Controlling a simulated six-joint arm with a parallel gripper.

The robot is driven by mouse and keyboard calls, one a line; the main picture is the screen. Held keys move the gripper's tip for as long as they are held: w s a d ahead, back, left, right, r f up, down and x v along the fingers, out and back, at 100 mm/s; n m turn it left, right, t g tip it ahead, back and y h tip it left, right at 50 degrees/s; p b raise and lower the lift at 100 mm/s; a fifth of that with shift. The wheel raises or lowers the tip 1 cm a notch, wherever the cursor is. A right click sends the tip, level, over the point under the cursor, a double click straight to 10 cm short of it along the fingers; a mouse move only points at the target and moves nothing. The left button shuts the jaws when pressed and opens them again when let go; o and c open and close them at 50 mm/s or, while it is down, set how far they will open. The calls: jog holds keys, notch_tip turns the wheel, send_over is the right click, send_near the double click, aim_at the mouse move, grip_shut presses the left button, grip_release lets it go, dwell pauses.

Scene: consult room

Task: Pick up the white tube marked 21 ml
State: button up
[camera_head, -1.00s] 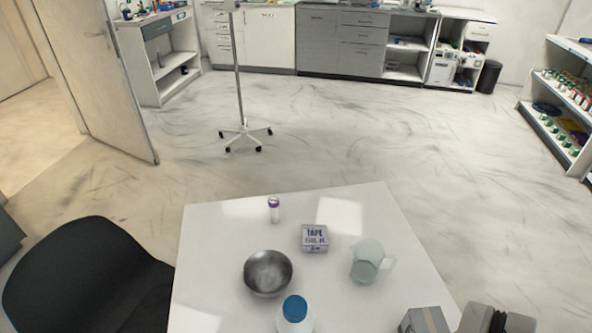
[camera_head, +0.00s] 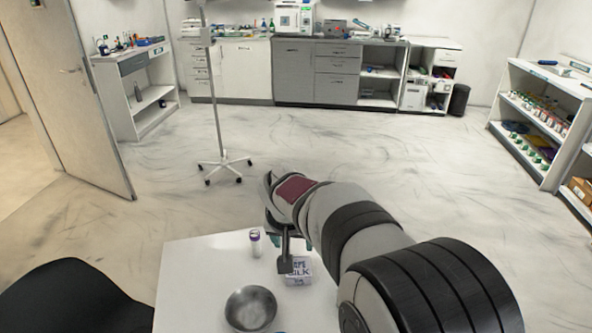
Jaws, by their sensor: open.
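A small white tube with a purple cap (camera_head: 256,244) stands upright near the far edge of the white table (camera_head: 190,270); its marking is too small to read. My gripper (camera_head: 284,262) hangs over the table just right of the tube, pointing down, in front of the tape box in the picture. It is open and holds nothing that I can see. One finger shows clearly; the other is mostly hidden by the arm. The white tape box (camera_head: 299,279) is partly covered by the gripper.
A metal bowl (camera_head: 250,309) stands nearer on the table, below the tube in the picture. My arm hides the table's right side. A black chair (camera_head: 75,300) is at the left. The tabletop left of the tube is clear.

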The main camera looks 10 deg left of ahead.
jog(key=n+t+y, duration=0.1)
jog(key=n+t, duration=0.1)
send_near(255, 241)
jog(key=x, duration=1.1)
jog(key=shift+f, duration=0.1)
grip_shut()
